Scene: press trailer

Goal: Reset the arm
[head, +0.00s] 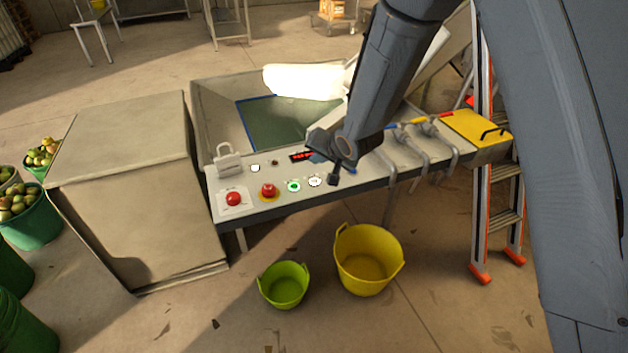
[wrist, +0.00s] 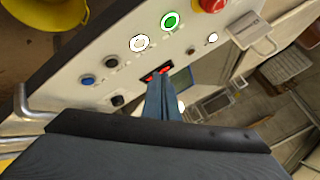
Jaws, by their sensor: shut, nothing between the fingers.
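My gripper (head: 334,177) hangs at the end of my arm in front of the press's control panel, near its right-hand buttons. In the wrist view my gripper (wrist: 162,84) shows as two dark fingers lying together, empty, pointing toward the red display. The control panel (head: 262,207) carries two red buttons, a green button (head: 294,186) and a white button (head: 315,181). I cannot tell whether the fingers touch the panel.
A yellow bucket (head: 368,262) and a green bucket (head: 284,287) stand on the floor before the panel. A grey cabinet (head: 130,190) stands at left, beside tubs of fruit. Grey pipes (head: 423,146) cross the panel's right part. An orange ladder (head: 496,190) stands at right.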

